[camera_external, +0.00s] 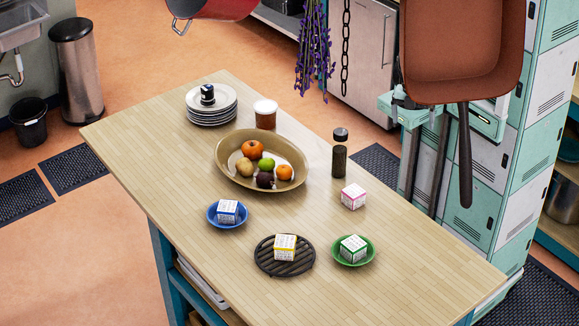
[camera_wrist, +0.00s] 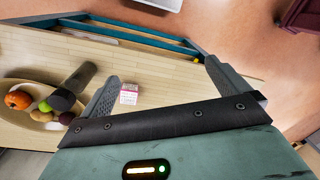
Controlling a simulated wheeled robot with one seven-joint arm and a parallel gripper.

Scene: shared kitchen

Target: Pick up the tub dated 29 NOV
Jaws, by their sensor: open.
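Several small white tubs with printed labels stand on the wooden table; the dates are too small to read. A blue-marked tub (camera_external: 228,212) sits in a blue dish (camera_external: 213,219). A yellow-marked tub (camera_external: 285,247) is on a round black trivet (camera_external: 265,262). A green-marked tub (camera_external: 353,248) is in a green dish (camera_external: 341,259). A pink-marked tub (camera_external: 353,196) stands on bare wood. In the wrist view the pink-marked tub (camera_wrist: 129,94) appears between the fingers, nearer the left one. My gripper (camera_wrist: 162,72) is open and empty, apart from it.
A dark bottle (camera_external: 339,158) stands beside the pink-marked tub, near the oval fruit bowl (camera_external: 229,166). Stacked plates (camera_external: 211,113) and a brown jar (camera_external: 265,116) are at the far end. Bare wood (camera_external: 410,265) lies at the table's near right.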

